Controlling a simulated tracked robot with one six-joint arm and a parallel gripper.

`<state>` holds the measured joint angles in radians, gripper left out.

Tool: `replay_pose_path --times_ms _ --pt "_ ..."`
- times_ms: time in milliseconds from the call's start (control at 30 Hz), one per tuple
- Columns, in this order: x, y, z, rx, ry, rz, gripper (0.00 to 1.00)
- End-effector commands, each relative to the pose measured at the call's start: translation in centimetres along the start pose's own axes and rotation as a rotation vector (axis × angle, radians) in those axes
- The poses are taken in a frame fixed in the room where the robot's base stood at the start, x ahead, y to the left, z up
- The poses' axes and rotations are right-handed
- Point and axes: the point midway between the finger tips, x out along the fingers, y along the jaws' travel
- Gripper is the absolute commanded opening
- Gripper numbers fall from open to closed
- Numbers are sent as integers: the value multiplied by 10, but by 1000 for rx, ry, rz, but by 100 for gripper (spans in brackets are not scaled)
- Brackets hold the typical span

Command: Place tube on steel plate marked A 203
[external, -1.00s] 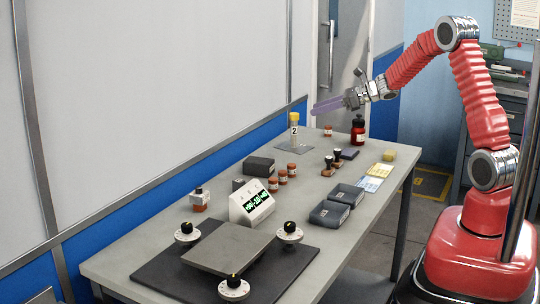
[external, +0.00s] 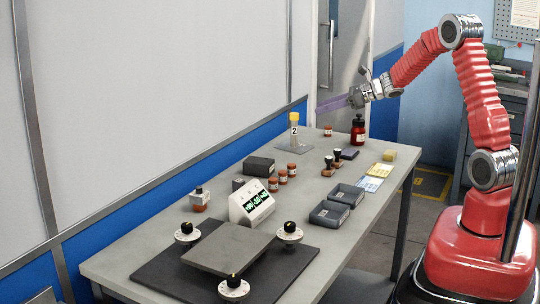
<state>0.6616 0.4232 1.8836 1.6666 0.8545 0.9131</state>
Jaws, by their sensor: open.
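A tube (external: 295,132) with a yellow cap and a label reading 2 stands upright on a small grey plate (external: 291,148) near the far end of the bench. A larger grey plate (external: 228,248) with several black knobs around it lies on a dark mat at the near end. No A 203 marking is readable on either plate. My gripper (external: 332,104) is open above the far end of the bench, to the right of the tube and higher than its cap, apart from it. Its purple fingers point left.
A display box (external: 250,203) stands behind the larger plate. Two dark trays (external: 332,211), small brown jars (external: 281,178), stamps (external: 333,160), cards (external: 371,183) and a dark red bottle (external: 358,131) stand along the bench. The wall panels run close behind its left edge.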

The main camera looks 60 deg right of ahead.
Motion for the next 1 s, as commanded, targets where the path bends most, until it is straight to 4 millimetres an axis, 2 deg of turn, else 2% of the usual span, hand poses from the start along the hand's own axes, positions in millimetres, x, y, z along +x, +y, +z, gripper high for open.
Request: replay_pose_path --times_ms 167,300,467,700,1000 --pt "-4 40 16 -143 28 65 44" --pt "-14 94 31 -353 67 158 44" --pt "-33 157 40 -620 109 270 44" --pt "-72 237 38 -1021 156 431 44" --pt "-131 308 19 -1522 194 615 44"
